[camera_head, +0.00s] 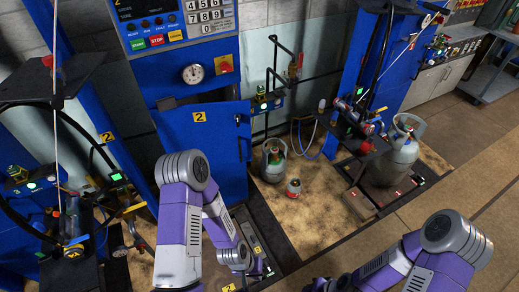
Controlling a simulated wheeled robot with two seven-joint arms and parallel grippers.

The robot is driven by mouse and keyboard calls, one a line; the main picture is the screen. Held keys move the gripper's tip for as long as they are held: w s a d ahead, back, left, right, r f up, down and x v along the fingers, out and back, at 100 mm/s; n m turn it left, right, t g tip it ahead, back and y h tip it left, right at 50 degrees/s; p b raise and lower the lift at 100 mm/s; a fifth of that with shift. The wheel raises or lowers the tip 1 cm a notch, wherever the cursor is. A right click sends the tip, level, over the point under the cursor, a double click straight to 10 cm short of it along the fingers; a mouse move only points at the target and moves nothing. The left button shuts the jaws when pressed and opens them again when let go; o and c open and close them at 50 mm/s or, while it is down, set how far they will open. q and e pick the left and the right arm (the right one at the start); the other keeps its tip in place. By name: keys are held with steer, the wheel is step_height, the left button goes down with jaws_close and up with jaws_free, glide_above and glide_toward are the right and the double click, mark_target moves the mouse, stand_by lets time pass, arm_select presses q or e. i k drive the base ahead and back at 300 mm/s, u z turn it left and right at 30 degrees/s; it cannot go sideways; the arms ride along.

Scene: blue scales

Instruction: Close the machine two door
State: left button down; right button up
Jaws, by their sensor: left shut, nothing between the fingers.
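The machine two door (205,145) is a blue panel with a yellow "2" label, low on the blue machine left of centre. It appears to stand out from the cabinet, though how far it is open is hard to tell. A dark handle (239,120) sits near its right edge. My left arm covers the door's lower part. My left gripper (257,264) is low in front of the door, small and partly hidden by my wrist; it is shut and empty, with no visible contact with the door. My right arm reaches in at bottom right; its fingers are outside the picture.
Grey-green gas cylinders (274,160) (398,150) and a small canister (294,187) stand to the right. A black-framed weighing station (70,215) is at left. Open floor lies at right.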

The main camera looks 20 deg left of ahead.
mark_target(210, 128)
steer(key=z, duration=0.25)
steer(key=k, duration=0.4)
steer(key=z, duration=1.15)
steer(key=i, duration=0.95)
steer(key=u, duration=0.95)
steer(key=i, duration=0.6)
steer(key=u, duration=0.6)
